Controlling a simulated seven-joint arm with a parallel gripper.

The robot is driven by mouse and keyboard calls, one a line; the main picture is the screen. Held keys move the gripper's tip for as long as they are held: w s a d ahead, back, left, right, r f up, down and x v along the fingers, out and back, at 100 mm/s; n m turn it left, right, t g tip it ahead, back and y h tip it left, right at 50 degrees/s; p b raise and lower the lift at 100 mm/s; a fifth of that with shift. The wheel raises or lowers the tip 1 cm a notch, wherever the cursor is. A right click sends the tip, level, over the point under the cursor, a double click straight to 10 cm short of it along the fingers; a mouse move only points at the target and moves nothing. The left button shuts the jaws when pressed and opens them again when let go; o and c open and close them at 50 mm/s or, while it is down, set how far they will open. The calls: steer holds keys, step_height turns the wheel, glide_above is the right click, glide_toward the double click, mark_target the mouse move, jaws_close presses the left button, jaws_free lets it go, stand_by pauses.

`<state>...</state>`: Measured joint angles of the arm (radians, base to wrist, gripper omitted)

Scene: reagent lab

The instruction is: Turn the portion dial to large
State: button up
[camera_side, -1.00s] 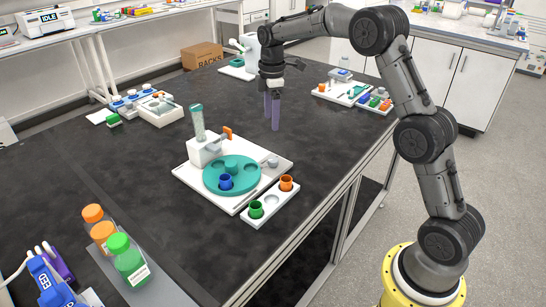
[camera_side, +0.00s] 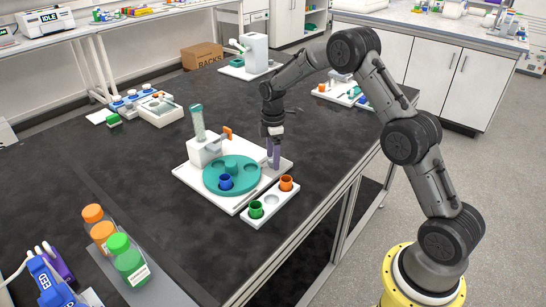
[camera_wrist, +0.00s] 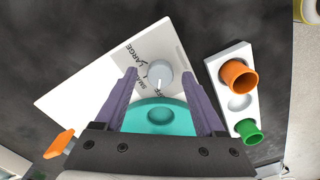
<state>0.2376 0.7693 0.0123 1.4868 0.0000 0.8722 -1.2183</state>
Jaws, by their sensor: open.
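The portion dial (camera_wrist: 159,74) is a round grey knob with a white pointer line on a white base plate (camera_wrist: 75,100). Printed words beside it include LARGE and what looks like SMALL. In the wrist view the pointer line faces down the picture, away from LARGE. My gripper (camera_wrist: 160,76) is open, with its purple fingers on either side of the dial in that view. In the side view my gripper (camera_side: 273,157) points down at the plate's right corner and hides most of the dial. Whether the fingers touch it I cannot tell.
A teal turntable (camera_side: 238,168) carrying a blue cup (camera_side: 225,182) stands beside the dial, with a dispenser (camera_side: 201,146) behind it. A white rack (camera_side: 271,203) with an orange cup (camera_side: 286,184) and a green cup (camera_side: 256,210) stands close in front. The bench (camera_side: 130,170) at left is partly clear.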

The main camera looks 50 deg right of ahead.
steer(key=shift+f, duration=0.25)
jaws_close()
